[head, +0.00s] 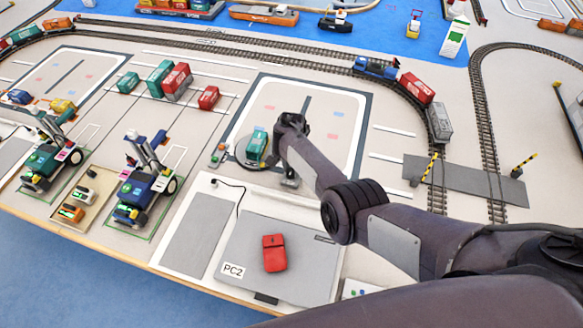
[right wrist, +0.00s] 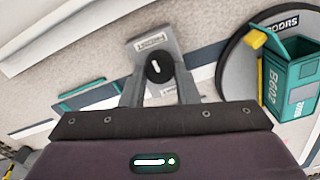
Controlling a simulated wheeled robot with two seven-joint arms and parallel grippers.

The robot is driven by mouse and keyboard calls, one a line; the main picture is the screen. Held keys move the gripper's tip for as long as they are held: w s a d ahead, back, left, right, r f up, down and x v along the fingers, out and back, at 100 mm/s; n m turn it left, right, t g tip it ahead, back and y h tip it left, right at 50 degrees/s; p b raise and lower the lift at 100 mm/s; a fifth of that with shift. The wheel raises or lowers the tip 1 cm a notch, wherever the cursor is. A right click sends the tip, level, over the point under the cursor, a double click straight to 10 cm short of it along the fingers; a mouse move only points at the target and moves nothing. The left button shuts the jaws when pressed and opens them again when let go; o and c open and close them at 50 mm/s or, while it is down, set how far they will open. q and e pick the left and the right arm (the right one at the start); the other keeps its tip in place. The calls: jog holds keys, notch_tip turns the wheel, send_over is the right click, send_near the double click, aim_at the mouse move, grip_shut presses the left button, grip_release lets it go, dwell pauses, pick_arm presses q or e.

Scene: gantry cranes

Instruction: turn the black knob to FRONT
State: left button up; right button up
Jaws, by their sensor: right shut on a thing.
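The black knob (right wrist: 159,69) is round with a short white line on its top. It sits on a small grey plate (right wrist: 143,46) with lettering beyond the knob that seems to read FRONT. The white line points roughly toward that lettering, a little tilted. My right gripper (right wrist: 160,88) is shut on the knob, one finger on each side. In the head view my right gripper (head: 290,180) points down at the near edge of the white-framed pad and hides the knob. My left gripper is not in view.
Beside the knob is a round turntable (right wrist: 237,75) marked DOORS, carrying a teal container (right wrist: 292,82) labelled B602; the container (head: 257,142) stands just left of my wrist in the head view. A grey PC2 board (head: 240,240) with a red object (head: 274,253) lies nearer.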

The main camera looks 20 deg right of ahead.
dwell(0.5)
jog(key=o, duration=1)
jog(key=shift+c, duration=0.2)
notch_tip(320, 180, up, 8)
jog(key=shift+f+p, duration=0.1)
jog(key=shift+p, duration=0.75)
